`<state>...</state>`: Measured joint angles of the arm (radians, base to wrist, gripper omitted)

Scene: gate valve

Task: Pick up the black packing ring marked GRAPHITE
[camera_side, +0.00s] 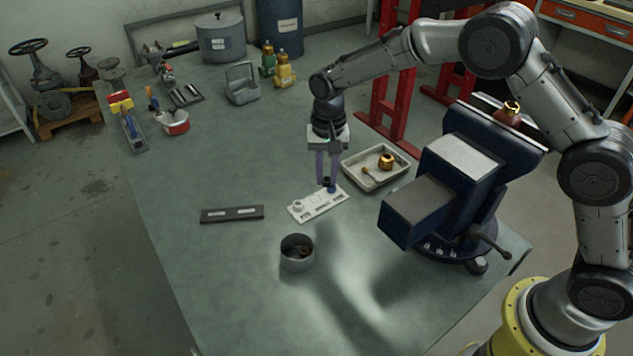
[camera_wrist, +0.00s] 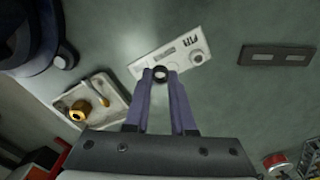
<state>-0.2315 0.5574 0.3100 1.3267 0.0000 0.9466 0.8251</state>
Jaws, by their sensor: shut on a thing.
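A white board (camera_side: 318,204) with printed labels lies on the green bench. It also shows in the wrist view (camera_wrist: 150,67). A pale ring (camera_side: 298,205) sits at its left end in the side view, and shows in the wrist view too (camera_wrist: 197,57). My gripper (camera_side: 327,182) points down at the board's right end. In the wrist view its fingertips (camera_wrist: 161,76) are shut on a small black ring (camera_wrist: 160,72). I cannot read the label by the ring, nor tell whether the ring still touches the board.
A tray (camera_side: 349,163) with brass parts lies just behind the board. A large blue vise (camera_side: 446,190) stands close on the right. A dark plate with two labels (camera_side: 232,214) lies to the left.

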